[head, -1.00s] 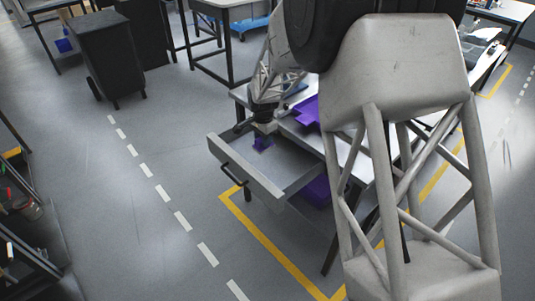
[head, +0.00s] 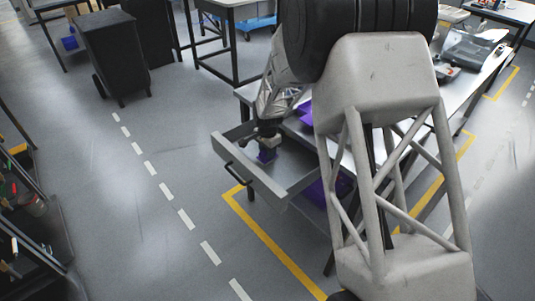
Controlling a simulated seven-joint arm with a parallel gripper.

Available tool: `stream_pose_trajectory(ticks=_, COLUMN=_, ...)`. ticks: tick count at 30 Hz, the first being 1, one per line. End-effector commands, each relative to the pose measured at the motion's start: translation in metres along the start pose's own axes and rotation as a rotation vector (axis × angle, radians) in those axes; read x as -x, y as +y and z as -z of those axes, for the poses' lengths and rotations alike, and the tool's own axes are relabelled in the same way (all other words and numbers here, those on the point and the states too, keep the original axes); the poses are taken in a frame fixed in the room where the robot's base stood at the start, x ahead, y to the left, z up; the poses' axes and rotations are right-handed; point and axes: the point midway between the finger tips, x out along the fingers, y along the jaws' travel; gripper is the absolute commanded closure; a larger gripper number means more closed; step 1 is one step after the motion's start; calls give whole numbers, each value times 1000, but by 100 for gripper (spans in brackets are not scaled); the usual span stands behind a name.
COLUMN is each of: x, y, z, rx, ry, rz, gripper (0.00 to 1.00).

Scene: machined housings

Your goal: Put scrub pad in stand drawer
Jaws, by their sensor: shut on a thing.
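The stand drawer (head: 247,172) is pulled out from under the grey worktable in the head view, its dark handle facing front left. My gripper (head: 267,146) points down over the open drawer, within its walls as seen from here. It is shut on a small purple piece, seemingly the scrub pad (head: 266,157). The pad is low at the drawer, but I cannot tell if it touches the drawer floor. The fingertips are too small to see clearly. My arm hides much of the table.
A purple object (head: 304,110) lies on the worktable, and more purple (head: 320,190) shows below it, beside the drawer. The floor left of the drawer is clear.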

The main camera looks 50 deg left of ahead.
Motion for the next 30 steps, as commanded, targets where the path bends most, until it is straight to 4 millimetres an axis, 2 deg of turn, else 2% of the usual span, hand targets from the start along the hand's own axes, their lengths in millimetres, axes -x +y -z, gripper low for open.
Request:
stream_pose_trajectory(ticks=5, x=-12, y=0, z=0, rx=0, ry=0, rz=0, gripper=91)
stream_pose_trajectory(ticks=18, x=-16, y=0, z=0, rx=0, ry=0, rz=0, gripper=91)
stream_pose_trajectory(ticks=19, x=-16, y=0, z=0, rx=0, ry=0, rz=0, gripper=67)
stream_pose_trajectory(ticks=24, x=-16, y=0, z=0, rx=0, ry=0, rz=0, gripper=43)
stream_pose_trajectory(ticks=30, x=-16, y=0, z=0, rx=0, ry=0, rz=0, gripper=43)
